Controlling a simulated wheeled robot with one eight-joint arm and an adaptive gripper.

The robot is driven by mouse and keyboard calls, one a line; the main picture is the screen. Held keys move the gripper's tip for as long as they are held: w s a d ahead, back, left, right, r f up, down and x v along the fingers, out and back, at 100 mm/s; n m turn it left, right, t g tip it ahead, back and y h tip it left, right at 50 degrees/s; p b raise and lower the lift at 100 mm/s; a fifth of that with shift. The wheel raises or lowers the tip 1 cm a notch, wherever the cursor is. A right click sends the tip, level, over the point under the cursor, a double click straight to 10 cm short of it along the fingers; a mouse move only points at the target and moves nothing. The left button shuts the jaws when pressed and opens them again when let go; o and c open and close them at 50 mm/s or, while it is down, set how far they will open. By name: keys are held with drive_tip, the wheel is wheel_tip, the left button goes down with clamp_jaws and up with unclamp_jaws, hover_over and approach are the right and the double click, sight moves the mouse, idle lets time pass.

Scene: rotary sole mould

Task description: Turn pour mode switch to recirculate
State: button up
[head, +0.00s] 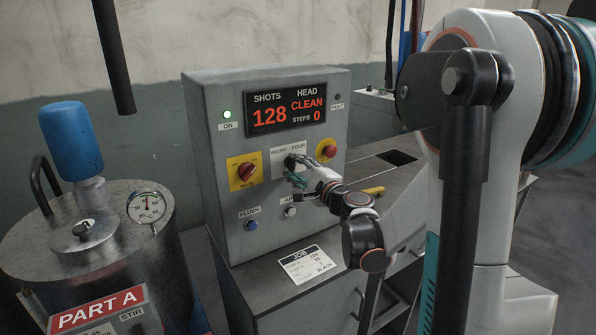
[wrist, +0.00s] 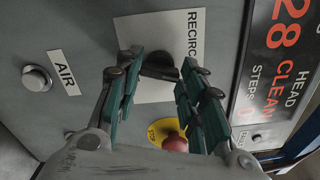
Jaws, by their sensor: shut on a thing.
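The pour mode switch (head: 291,160) is a black knob on a white plate marked RECIRC and POUR, on the grey control box. In the wrist view the black knob (wrist: 158,66) sits between the teal finger pads of my gripper (wrist: 163,75), which is shut on it. In the head view my gripper (head: 297,173) reaches the plate from the lower right and covers part of the knob. I cannot tell exactly which way the knob points.
A red button (head: 327,149) on yellow is close right of the switch. A red rotary switch (head: 245,171) on yellow is left. The AIR button (head: 290,211) and blue button (head: 251,224) are below. The PART A tank (head: 100,245) stands left.

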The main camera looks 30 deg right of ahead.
drive_tip(key=n+b, duration=0.1)
drive_tip(key=n, duration=1.1)
drive_tip(key=shift+f+n+b, duration=0.1)
drive_tip(key=shift+n+b, duration=0.2)
drive_tip(key=shift+b, duration=0.05)
idle(0.4)
drive_tip(key=o, duration=1)
drive_tip(key=shift+o, duration=0.2)
drive_tip(key=s, duration=1.2)
drive_tip(key=shift+d, duration=0.15)
